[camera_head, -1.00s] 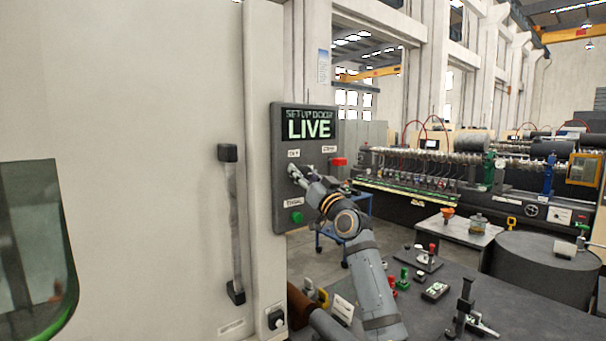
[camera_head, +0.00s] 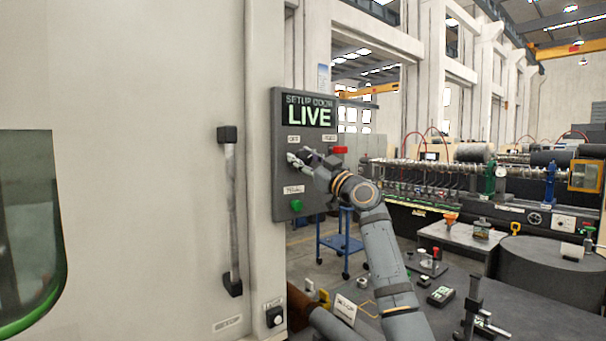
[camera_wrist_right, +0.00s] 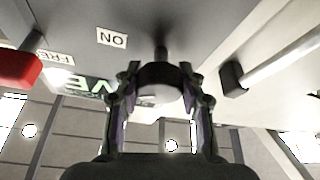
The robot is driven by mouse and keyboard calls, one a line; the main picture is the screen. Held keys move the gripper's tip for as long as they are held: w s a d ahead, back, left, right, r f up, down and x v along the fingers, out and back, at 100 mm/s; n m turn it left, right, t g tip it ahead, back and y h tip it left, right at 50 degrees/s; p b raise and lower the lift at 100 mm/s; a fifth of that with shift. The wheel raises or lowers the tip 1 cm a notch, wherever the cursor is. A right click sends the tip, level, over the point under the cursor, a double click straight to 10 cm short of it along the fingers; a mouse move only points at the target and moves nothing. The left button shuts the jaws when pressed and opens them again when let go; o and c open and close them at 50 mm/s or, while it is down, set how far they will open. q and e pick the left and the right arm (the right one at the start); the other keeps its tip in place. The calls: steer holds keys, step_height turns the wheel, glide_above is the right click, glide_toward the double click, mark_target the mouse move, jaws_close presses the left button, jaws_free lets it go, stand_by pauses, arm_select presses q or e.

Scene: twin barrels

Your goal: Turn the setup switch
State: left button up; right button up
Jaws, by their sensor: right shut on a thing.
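A dark control panel (camera_head: 304,220) on the pale machine wall carries a lit screen (camera_head: 309,112) reading "SETUP DOOR LIVE". My right gripper (camera_head: 297,160) is at the panel's left middle, below the screen, and hides most of the switch there in the head view. In the right wrist view, my right gripper's fingers (camera_wrist_right: 158,100) are closed on both sides of a round dark switch knob (camera_wrist_right: 160,76) on a short stem. A label reading "ON" (camera_wrist_right: 112,38) shows beside it. My left gripper is not in view.
The panel also has a red button (camera_head: 340,150) and a green button (camera_head: 296,206). A vertical door handle (camera_head: 232,210) stands left of the panel and also shows in the right wrist view (camera_wrist_right: 285,65). A dark bench (camera_head: 400,295) with small tools lies at lower right.

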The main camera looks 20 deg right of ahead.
steer(key=shift+f+n+g+y, duration=0.1)
steer(key=shift+n+g+y, duration=0.2)
steer(key=shift+n, duration=0.4)
steer(key=n+y, duration=0.1)
steer(key=n, duration=0.1)
steer(key=shift+n+g, duration=0.4)
steer(key=n, duration=0.1)
steer(key=n+g, duration=0.1)
steer(key=n+y+p, duration=0.1)
steer(key=shift+r+n, duration=0.25)
steer(key=shift+n, duration=0.05)
steer(key=n+g+p, duration=0.1)
steer(key=n+p, duration=0.1)
steer(key=n, duration=0.1)
steer(key=n+g+p, duration=0.1)
steer(key=n, duration=0.1)
steer(key=shift+n+g+y+p, duration=0.3)
steer(key=shift+n+g+p, duration=0.05)
steer(key=shift+n+g, duration=0.05)
steer(key=shift+f+n+g+p, duration=0.15)
steer(key=shift+n+g+p, duration=0.25)
steer(key=shift+n+p, duration=0.5)
steer(key=shift+n, duration=0.3)
steer(key=o, duration=1.2)
